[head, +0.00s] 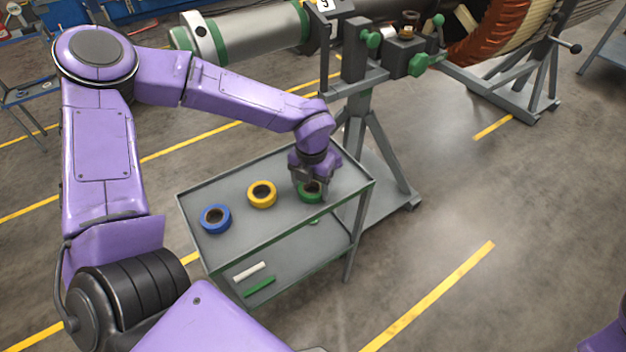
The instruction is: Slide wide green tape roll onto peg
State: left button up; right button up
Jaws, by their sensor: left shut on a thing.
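The green tape roll (311,197) is at the right part of the grey cart's top, partly hidden by my left gripper. My left gripper (309,188) points down from above and is shut on the green tape roll. I cannot tell whether the roll still touches the cart top. My right gripper is out of the frame. I cannot make out the peg with certainty.
A yellow tape roll (262,194) and a blue tape roll (215,219) lie on the grey cart (240,235). A white stick (249,271) and a green stick (260,287) lie on its lower shelf. A grey rotor stand (356,100) with green knobs stands behind. Floor at right is clear.

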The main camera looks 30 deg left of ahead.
pick_arm(q)
jog(key=d+r+m+p, duration=0.1)
jog(key=r+m, duration=0.1)
jog(key=m, duration=0.7)
jog(key=w+r+m+p, duration=0.1)
jog(key=r+m, duration=0.2)
jog(key=m, duration=0.6)
jog(key=d+r+m+p, duration=0.1)
jog(key=r+m, duration=0.2)
jog(key=m, duration=0.6)
jog(key=shift+w+d, duration=0.3)
jog(key=shift+w, duration=0.1)
jog(key=d+m+b, duration=0.1)
jog(key=m, duration=0.2)
jog(key=d+f+m+b, duration=0.1)
jog(key=d+m, duration=0.1)
jog(key=m, duration=0.2)
jog(key=w+d+f+m+b, duration=0.1)
jog(key=d+m, duration=0.1)
jog(key=m, duration=0.1)
jog(key=shift+d+f, duration=0.15)
jog(key=shift+f, duration=0.05)
jog(key=shift+d+f, duration=0.2)
